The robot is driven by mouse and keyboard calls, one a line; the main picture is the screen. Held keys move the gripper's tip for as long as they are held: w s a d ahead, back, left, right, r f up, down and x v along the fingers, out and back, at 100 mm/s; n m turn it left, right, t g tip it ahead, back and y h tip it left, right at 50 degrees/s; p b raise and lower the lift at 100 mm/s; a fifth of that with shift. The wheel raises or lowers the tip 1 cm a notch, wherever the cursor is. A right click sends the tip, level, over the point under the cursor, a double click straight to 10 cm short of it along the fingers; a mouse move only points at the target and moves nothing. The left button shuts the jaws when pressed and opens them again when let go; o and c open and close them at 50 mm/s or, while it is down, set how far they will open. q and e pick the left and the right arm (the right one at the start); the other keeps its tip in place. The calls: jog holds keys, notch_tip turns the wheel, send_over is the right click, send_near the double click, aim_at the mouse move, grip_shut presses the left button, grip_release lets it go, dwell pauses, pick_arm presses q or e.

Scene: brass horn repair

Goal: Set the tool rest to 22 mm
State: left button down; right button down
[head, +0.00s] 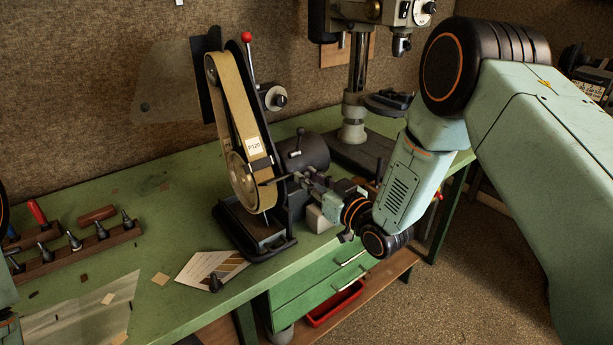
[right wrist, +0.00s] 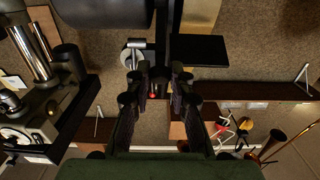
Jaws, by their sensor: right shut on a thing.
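The belt grinder (head: 238,125) stands on the green bench with its tan belt upright and a label on it. The tool rest (head: 273,181) is a small dark piece close in front of the lower belt. My right gripper (head: 300,178) reaches in from the right and is shut at the tool rest's near side. In the right wrist view the two dark fingers (right wrist: 158,82) stand close together; what lies between them is mostly hidden. A black plate (right wrist: 200,48) shows beside the tan belt (right wrist: 200,14) there. I cannot read any gap. My left gripper is not seen.
A drill press (head: 354,120) stands behind my right arm. A red-knobbed lever (head: 247,38) rises from the grinder.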

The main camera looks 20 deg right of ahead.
jog(key=c, duration=1.5)
grip_release()
jog(key=shift+s+r, duration=0.15)
jog(key=o, duration=0.3)
jog(key=shift+s+d+r, duration=0.15)
jog(key=shift+s+r, duration=0.05)
jog(key=shift+s, duration=0.15)
jog(key=shift+w+f, duration=0.15)
jog(key=shift+w, duration=0.1)
jog(key=shift+f, duration=0.1)
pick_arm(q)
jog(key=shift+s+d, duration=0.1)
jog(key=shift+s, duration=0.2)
pick_arm(e)
jog(key=v, duration=1.2)
jog(key=shift+s, duration=0.15)
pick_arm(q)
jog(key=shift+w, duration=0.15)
